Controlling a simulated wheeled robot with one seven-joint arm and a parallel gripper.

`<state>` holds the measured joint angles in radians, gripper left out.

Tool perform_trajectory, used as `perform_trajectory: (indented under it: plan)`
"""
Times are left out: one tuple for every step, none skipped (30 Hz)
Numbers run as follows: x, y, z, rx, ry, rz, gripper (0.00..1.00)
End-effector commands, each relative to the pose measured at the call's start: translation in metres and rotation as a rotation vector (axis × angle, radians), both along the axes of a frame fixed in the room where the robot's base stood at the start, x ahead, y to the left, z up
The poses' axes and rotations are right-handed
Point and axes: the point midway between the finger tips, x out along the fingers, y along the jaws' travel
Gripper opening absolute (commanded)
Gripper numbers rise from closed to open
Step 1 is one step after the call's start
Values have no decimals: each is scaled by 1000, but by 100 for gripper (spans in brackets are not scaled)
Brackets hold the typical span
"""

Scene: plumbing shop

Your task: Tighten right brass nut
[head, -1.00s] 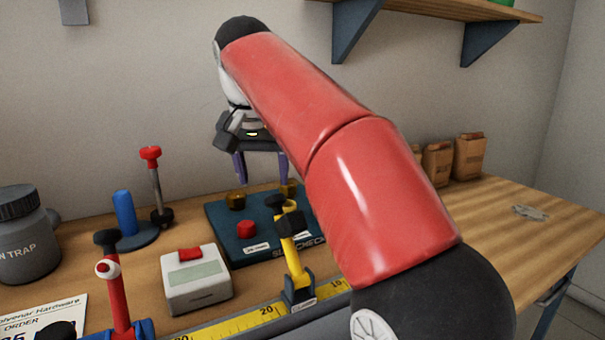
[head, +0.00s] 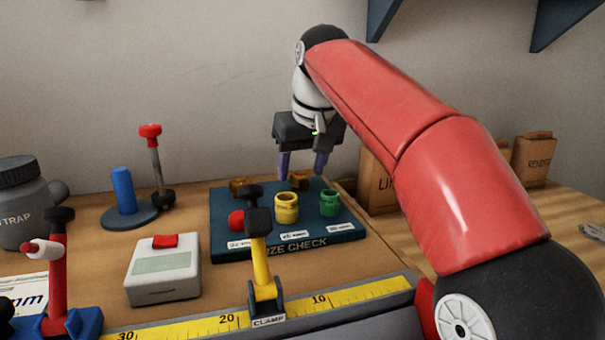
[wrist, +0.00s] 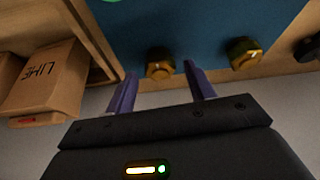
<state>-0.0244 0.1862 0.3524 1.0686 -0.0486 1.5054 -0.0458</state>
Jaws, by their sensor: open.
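Two brass nuts sit at the back edge of the dark blue size-check board (head: 225,215). The left brass nut (head: 238,186) and the right brass nut (head: 299,181) show in the head view. The wrist view sees them from the opposite side, so the right brass nut (wrist: 159,63) is left of the other one (wrist: 243,53). My gripper (head: 302,168) points down behind and above the right nut. In the wrist view its open purple fingers (wrist: 163,80) frame that nut, which lies beyond the tips with no visible contact.
Red (head: 236,221), yellow (head: 286,208) and green (head: 329,203) fittings stand on the board. A yellow clamp (head: 262,262) rises in front of it. Cardboard boxes (head: 378,182) stand to the right. A grey-white device (head: 163,270) and blue peg (head: 123,190) are left.

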Motion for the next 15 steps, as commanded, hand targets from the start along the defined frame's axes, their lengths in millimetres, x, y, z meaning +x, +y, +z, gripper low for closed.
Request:
perform_trajectory:
  plan:
    - [1, 1, -5, 0, 0, 0, 54]
    - [2, 1, -6, 0, 0, 0, 54]
    - [3, 1, -8, 0, 1, 0, 54]
    - [3, 1, -9, 0, 1, 0, 54]
    - [3, 1, -9, 0, 1, 0, 54]
    - [3, 1, -9, 0, 0, -1, 54]
    - [3, 1, -9, 0, 0, -1, 54]
    - [3, 1, -9, 0, 0, -1, 54]
    - [3, 1, -9, 0, 0, -1, 54]
    - [3, 1, -9, 0, 0, -1, 54]
    - [3, 1, -9, 0, 0, -1, 54]
    - [3, 1, -9, 0, 0, -1, 52]
    - [3, 1, -9, 0, 0, -1, 48]
    - [3, 1, -9, 0, 0, -1, 44]
    - [3, 1, -9, 0, 0, -1, 38]
